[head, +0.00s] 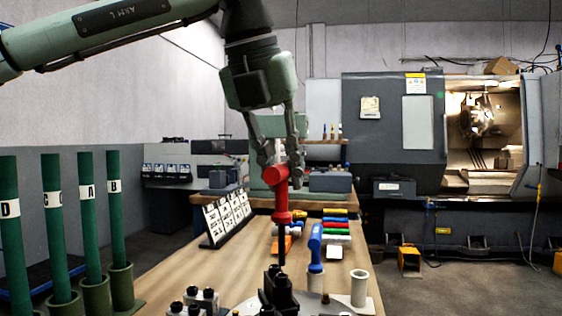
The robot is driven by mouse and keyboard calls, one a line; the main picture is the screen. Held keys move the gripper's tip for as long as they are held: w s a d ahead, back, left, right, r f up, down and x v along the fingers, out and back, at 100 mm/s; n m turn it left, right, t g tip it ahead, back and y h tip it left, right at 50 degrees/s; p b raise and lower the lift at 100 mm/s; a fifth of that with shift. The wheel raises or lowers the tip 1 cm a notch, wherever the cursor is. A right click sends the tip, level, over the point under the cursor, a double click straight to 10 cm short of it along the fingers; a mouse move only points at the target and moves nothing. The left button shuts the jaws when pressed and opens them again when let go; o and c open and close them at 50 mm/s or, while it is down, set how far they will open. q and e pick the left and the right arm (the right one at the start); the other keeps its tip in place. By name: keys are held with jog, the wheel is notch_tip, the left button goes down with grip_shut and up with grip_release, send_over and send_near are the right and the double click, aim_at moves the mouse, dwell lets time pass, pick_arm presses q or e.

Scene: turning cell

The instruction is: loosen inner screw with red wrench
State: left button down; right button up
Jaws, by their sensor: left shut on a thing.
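My left gripper (280,158) hangs over the workbench with its fingers pointing down. It is shut on the top of the red wrench (282,198). The wrench stands upright, and its thin dark shaft runs down to a black holder (278,292) at the near edge of the bench. Whether the tip sits in a screw or just above it, I cannot tell. The inner screw cannot be made out. My right gripper is out of view.
A blue-handled tool (315,245) stands upright right of the wrench, near an empty white cup (359,288). Black-capped pieces (194,302) stand at front left. A card rack (228,216) and several coloured items (336,226) lie behind. Green posts (88,210) stand at left.

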pick_arm(q)
jog(key=shift+r+m+g+h+p, duration=0.1)
jog(key=shift+m+g+h+p, duration=0.35)
jog(key=shift+m+p, duration=0.75)
jog(key=shift+f+m+b, duration=0.35)
jog(key=shift+m+b, duration=0.05)
jog(key=shift+b, duration=0.2)
jog(key=shift+f+b, duration=0.35)
jog(key=shift+f, duration=0.05)
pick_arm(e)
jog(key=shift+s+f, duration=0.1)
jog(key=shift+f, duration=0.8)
pick_arm(q)
jog(key=shift+f+b, duration=0.45)
jog(key=shift+f, duration=0.2)
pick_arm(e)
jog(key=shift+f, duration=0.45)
pick_arm(q)
jog(key=shift+f+n+t+b, duration=0.1)
jog(key=shift+n+t+b, duration=0.15)
jog(key=shift+n+b, duration=0.25)
jog(key=shift+n+y+b, duration=0.35)
jog(key=shift+n+y, duration=0.1)
jog(key=shift+n, duration=0.45)
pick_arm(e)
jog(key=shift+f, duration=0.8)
